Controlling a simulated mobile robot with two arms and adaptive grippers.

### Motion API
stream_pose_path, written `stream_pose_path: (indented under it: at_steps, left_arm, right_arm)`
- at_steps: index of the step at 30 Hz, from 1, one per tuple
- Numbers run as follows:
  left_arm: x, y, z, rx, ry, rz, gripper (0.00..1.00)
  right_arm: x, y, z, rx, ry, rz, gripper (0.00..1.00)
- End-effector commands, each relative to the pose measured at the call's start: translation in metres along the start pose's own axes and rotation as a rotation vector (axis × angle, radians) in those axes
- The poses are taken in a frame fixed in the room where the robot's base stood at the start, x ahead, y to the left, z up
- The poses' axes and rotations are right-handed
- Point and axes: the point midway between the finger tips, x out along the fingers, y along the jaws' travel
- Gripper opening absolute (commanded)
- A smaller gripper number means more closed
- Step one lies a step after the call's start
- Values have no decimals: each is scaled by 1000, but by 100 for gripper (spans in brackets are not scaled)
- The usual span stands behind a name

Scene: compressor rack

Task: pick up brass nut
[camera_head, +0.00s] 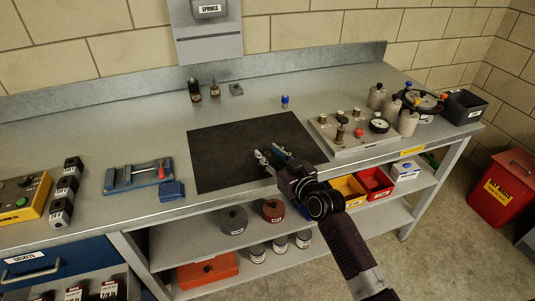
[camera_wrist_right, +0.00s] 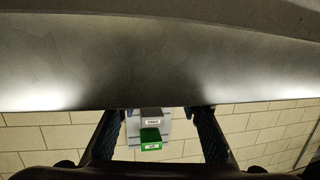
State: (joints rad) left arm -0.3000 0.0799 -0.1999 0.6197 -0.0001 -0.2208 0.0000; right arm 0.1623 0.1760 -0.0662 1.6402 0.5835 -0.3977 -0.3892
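I cannot make out a separate brass nut for certain. Small brass-coloured fittings (camera_head: 341,118) stand on the grey fixture plate (camera_head: 350,147) at the right of the bench; whether one of them is the nut is too small to tell. My right gripper (camera_head: 263,158) is over the right part of the black mat (camera_head: 215,155), left of the fixture plate. Its fingers (camera_wrist_right: 160,135) stand apart in the right wrist view, with nothing held between them. My left gripper is not in view.
A blue-capped part (camera_head: 285,101) stands behind the mat. A blue vise-like tool (camera_head: 138,177) lies left of it. Grey cylinders (camera_head: 376,97) and a dark bin (camera_head: 464,106) stand at the right. The mat's left part is clear. A lower shelf holds coloured bins (camera_head: 374,183).

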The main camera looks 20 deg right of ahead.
Motion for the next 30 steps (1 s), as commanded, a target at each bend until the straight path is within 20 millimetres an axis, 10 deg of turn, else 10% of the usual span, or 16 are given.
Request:
stream_pose_path:
  at_steps: [11,20,30]
  left_arm:
    - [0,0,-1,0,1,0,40]
    - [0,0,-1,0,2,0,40]
    - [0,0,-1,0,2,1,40]
  right_arm:
    - [10,0,0,0,0,0,34]
    - [10,0,1,0,-1,0,1]
    - [10,0,0,0,0,0,0]
